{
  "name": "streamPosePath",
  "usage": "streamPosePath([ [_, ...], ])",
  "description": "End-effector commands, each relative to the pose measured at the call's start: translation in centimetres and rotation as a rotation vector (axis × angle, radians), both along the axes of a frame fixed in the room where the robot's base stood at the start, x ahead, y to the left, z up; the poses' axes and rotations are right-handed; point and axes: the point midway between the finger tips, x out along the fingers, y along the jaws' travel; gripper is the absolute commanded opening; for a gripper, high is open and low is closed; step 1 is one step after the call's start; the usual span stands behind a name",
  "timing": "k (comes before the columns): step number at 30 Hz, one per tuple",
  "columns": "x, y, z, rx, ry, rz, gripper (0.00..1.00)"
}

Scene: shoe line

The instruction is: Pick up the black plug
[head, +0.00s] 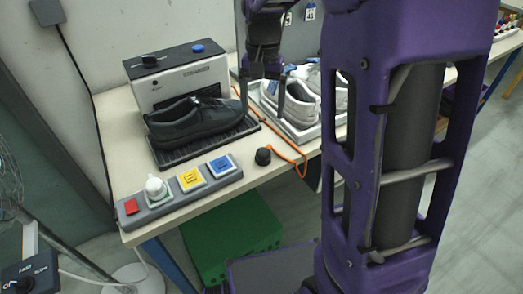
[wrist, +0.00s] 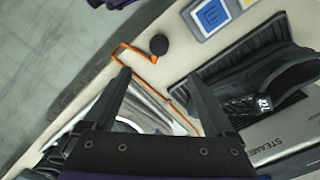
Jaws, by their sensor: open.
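The black plug (head: 263,156) is a small round black piece standing on the table's front part, with an orange cord (head: 300,160) running next to it. It also shows in the wrist view (wrist: 158,45), near the table edge, beyond my fingertips. My gripper (head: 262,105) is open and empty, above the table between the black shoe and the grey shoes. In the wrist view my gripper (wrist: 168,84) has its two fingers spread, pointing toward the plug but apart from it.
A black shoe (head: 195,120) sits on a dark mat by a white and black steamer box (head: 185,80). Grey shoes (head: 300,95) lie in a white tray behind my gripper. A button panel (head: 180,190) lies at the table's front left. A green crate (head: 230,235) stands below.

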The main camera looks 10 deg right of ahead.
Motion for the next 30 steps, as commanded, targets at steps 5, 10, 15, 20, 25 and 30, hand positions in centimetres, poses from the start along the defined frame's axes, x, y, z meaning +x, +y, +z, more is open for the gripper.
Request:
streamPosePath([
  [5,-0.1,0.0,-4.4,0.0,0.004,0.0,0.89],
  [10,0.0,0.0,-7.8,-0.001,0.002,-0.001,0.89],
  [15,0.0,0.0,-9.8,0.0,-0.001,-0.001,0.89],
  [20,0.0,-0.1,-10.8,0.0,-0.001,-0.001,0.89],
  [25,0.0,-0.3,-13.4,-0.001,0.0,-0.001,0.89],
  [30,0.0,-0.3,-15.2,0.0,-0.001,-0.001,0.89],
])
